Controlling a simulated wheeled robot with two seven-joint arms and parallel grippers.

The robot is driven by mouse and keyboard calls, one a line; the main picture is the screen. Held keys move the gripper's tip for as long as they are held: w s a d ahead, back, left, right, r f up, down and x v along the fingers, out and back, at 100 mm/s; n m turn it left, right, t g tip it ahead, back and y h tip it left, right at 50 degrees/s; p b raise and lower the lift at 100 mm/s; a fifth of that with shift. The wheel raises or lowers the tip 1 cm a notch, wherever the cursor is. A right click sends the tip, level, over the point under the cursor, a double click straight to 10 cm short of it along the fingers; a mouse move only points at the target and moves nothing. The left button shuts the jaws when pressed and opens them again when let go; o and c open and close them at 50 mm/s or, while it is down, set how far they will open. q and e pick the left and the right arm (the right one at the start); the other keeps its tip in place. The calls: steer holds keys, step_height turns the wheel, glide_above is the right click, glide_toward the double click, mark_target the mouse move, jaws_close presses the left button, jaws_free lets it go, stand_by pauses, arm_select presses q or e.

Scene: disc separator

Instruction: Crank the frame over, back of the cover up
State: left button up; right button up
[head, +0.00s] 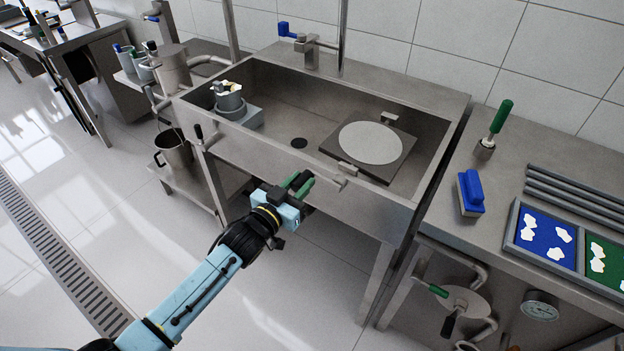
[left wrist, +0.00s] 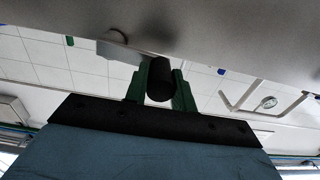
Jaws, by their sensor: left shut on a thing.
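A round pale grey cover (head: 370,142) lies flat on a dark square frame (head: 397,171) inside the sink, with its visible face up. Small metal brackets hold the frame at front and back. A short metal crank part (head: 341,181) shows at the sink's front wall, near the frame's front bracket. My left gripper (head: 301,184) is in front of that wall. In the left wrist view its green fingers (left wrist: 160,82) are shut on a dark cylindrical handle (left wrist: 159,70). In the head view the gripper hides the handle. My right gripper is not in view.
The steel sink (head: 440,105) has a grey pot (head: 230,104) at its left end and a drain in its floor. On the right counter are a blue brush (head: 470,192), a green-handled tool (head: 500,117) and coloured trays (head: 545,236). The floor in front is clear.

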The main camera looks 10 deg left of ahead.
arm_select(q)
steer(key=shift+d+r+p, duration=0.25)
steer(key=shift+r+p, duration=0.15)
steer(key=shift+r, duration=0.75)
steer(key=shift+s+d+r+p, duration=0.15)
steer(key=shift+d+r+p, duration=0.2)
steer(key=shift+r+p, duration=0.25)
steer(key=shift+s+d+r+p, duration=0.15)
steer(key=shift+d+r+p, duration=0.2)
steer(key=shift+r+p, duration=0.25)
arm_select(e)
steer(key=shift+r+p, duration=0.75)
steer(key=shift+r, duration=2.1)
arm_select(q)
steer(key=s+d+f+b, duration=0.2)
steer(key=d, duration=0.3)
steer(key=s+d+f+b, duration=0.2)
steer(key=d, duration=0.4)
steer(key=shift+s+d+f, duration=0.15)
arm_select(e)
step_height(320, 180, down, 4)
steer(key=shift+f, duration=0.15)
arm_select(q)
steer(key=shift+f, duration=0.1)
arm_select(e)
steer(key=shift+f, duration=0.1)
